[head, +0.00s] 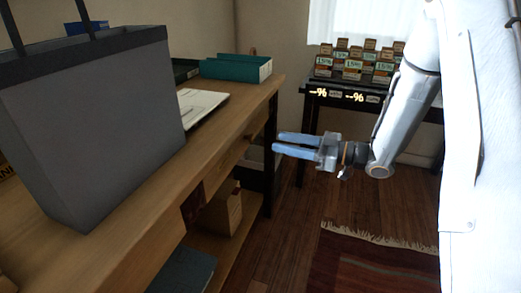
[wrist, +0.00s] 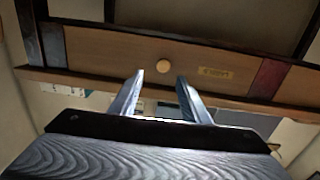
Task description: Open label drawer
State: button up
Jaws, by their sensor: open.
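The label drawer's wooden front (wrist: 120,52) spans the wrist view and looks flush with the desk. It has a round wooden knob (wrist: 163,66) and a small tan plate (wrist: 215,73) with lettering that seems to read "LABELS". My gripper (wrist: 160,76) is open and empty, its two fingers pointing toward the drawer front with the knob between the tips in the picture. I cannot tell the exact gap, but no contact shows. In the head view my gripper (head: 276,142) is beside the desk's far right end, where the drawer front is seen edge-on.
The wooden desk (head: 238,103) carries a large grey bag (head: 95,120), a white open item (head: 200,106) and a teal box (head: 238,67). A cardboard box (head: 222,208) is on the shelf below. A dark table (head: 390,108) with small boxes stands behind. A red rug (head: 370,265) lies on open floor.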

aim_at(254, 138)
jog(key=x, duration=0.4)
jog(key=b+x, duration=0.1)
jog(key=x, duration=0.2)
jog(key=shift+s+a, duration=0.1)
jog(key=shift+a, duration=0.35)
grip_shut()
